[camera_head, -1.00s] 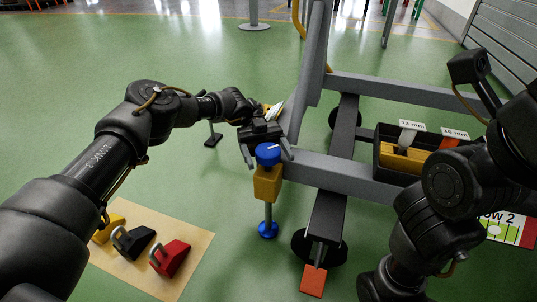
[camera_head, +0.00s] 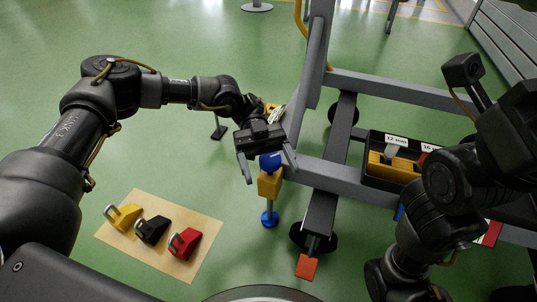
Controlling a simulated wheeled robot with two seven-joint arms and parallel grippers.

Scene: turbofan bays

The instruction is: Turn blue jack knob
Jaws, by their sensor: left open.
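The blue jack knob (camera_head: 270,163) sits on top of a yellow jack body (camera_head: 269,184) at the end of the grey frame. Below it, a thin post ends in a blue foot (camera_head: 270,219) on the floor. My left gripper (camera_head: 269,169) is open, with one finger on each side of the knob in this view. Its black body hides the knob's upper part. I cannot tell whether the fingers touch the knob. My right arm (camera_head: 447,185) is folded at the right, and its gripper is not clearly visible.
The grey frame (camera_head: 345,178) runs right from the jack. A dark tray (camera_head: 367,170) with yellow inserts stands on it. Yellow, black and red chocks (camera_head: 184,243) lie on a tan mat (camera_head: 202,262) at lower left. An orange-red pedal (camera_head: 307,267) is low in front. Green floor is open.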

